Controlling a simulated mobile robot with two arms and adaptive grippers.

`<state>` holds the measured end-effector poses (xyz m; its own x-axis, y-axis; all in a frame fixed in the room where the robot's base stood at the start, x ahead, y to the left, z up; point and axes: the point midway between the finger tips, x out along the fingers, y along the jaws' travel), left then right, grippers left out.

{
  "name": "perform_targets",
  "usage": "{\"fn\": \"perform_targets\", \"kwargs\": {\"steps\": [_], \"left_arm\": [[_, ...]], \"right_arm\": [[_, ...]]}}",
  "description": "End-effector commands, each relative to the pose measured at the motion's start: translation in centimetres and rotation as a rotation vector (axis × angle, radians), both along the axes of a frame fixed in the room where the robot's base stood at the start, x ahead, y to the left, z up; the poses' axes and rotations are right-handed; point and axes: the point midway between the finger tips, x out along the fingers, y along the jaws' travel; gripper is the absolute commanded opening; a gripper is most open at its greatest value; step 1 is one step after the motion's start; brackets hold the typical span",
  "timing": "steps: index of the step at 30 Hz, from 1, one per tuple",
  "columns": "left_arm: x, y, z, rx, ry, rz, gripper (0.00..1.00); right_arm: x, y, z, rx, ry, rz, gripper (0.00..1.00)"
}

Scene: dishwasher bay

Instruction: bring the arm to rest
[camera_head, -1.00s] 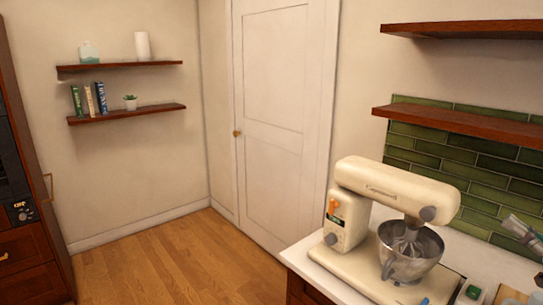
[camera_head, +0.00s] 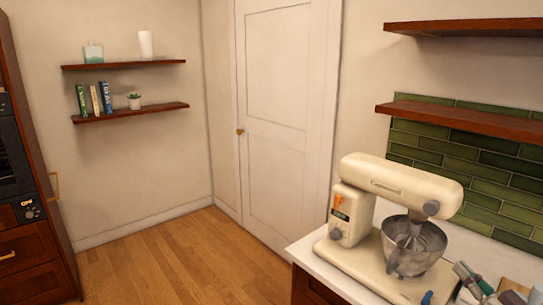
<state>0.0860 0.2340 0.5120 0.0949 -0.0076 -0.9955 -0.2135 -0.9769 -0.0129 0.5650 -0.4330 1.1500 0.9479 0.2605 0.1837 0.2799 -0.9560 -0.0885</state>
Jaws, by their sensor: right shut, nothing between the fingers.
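My right gripper (camera_head: 468,274) shows small at the lower right of the head view, just right of the stand mixer. It is shut and empty, and its fingers point up and to the left. Only part of it shows, and the rest of the arm is out of frame. My left gripper is not in view.
A cream stand mixer (camera_head: 398,188) with a metal bowl (camera_head: 425,245) stands on the white counter (camera_head: 322,262), close to my right gripper. Wooden shelves (camera_head: 470,121) hang above. The wooden floor (camera_head: 170,262) before the white door (camera_head: 288,125) is clear.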

Motion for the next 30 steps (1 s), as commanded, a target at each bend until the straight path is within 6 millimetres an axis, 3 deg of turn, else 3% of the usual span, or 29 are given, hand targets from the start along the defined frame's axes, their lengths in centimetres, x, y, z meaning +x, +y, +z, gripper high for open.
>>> {"fn": "perform_targets", "kwargs": {"steps": [5, 9, 12, 19, 30], "left_arm": [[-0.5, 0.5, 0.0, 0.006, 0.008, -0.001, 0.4], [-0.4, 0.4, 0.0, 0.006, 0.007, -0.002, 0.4], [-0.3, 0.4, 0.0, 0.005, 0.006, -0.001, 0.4], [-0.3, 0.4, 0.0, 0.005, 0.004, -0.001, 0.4], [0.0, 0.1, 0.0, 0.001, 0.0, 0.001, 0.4]], "right_arm": [[-2.4, 4.9, -9.0, -0.044, 0.247, -0.185, 0.0], [-7.6, 9.8, -15.9, -0.133, 0.547, -0.29, 0.0], [-12.2, 13.1, -19.1, -0.203, 0.754, -0.305, 0.0], [-20.1, 17.8, -21.7, -0.314, 1.064, -0.244, 0.0], [-29.1, 22.5, -21.5, -0.408, 1.355, -0.082, 0.0]]}}
